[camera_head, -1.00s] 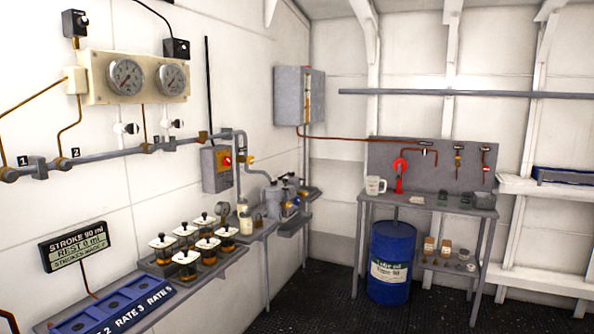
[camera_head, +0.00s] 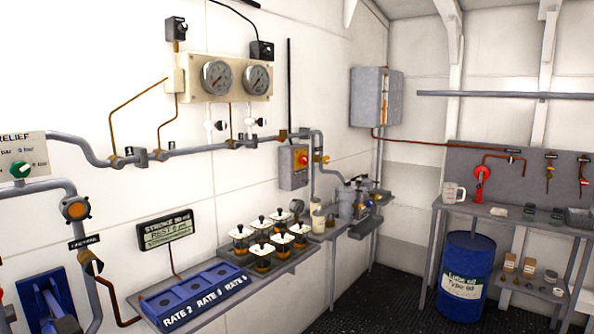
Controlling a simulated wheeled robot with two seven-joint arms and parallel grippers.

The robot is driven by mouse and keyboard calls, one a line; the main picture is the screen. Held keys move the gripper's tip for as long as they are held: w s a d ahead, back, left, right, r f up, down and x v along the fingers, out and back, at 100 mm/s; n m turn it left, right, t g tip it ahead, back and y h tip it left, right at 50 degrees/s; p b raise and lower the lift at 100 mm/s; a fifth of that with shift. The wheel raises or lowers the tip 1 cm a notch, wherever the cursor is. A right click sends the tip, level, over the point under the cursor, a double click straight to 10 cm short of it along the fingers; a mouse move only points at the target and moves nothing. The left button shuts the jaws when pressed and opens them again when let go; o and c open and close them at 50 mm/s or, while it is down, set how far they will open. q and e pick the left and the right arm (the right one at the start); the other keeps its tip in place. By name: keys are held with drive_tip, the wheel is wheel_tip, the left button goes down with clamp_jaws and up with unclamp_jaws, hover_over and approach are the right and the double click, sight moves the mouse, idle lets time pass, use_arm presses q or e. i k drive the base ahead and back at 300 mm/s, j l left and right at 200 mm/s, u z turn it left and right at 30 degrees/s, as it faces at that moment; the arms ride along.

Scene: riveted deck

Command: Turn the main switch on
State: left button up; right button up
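A grey switch box (camera_head: 293,167) is fixed on the left wall, below the long grey pipe and left of a vertical pipe. On its upper front is a yellow plate with a red rotary knob (camera_head: 302,157). The knob is too small to tell its position. No label on the box can be read. Neither of my grippers is in view.
A shelf below the box holds several square-topped jars (camera_head: 263,244) and a blue tray marked RATE (camera_head: 208,291). Two gauges (camera_head: 216,77) hang above. A blue drum (camera_head: 463,275) stands under the bench at right. Dark floor (camera_head: 385,300) between shelf and bench looks clear.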

sight(303, 160)
drive_tip(key=i+l+u, duration=0.1)
drive_tip(key=u, duration=0.5)
drive_tip(key=i+l+u, duration=0.4)
drive_tip(key=l, duration=0.2)
drive_tip(key=l+u, duration=0.2)
drive_tip(key=i+l+u, duration=0.2)
drive_tip(key=l, duration=0.25)
drive_tip(key=k, duration=0.1)
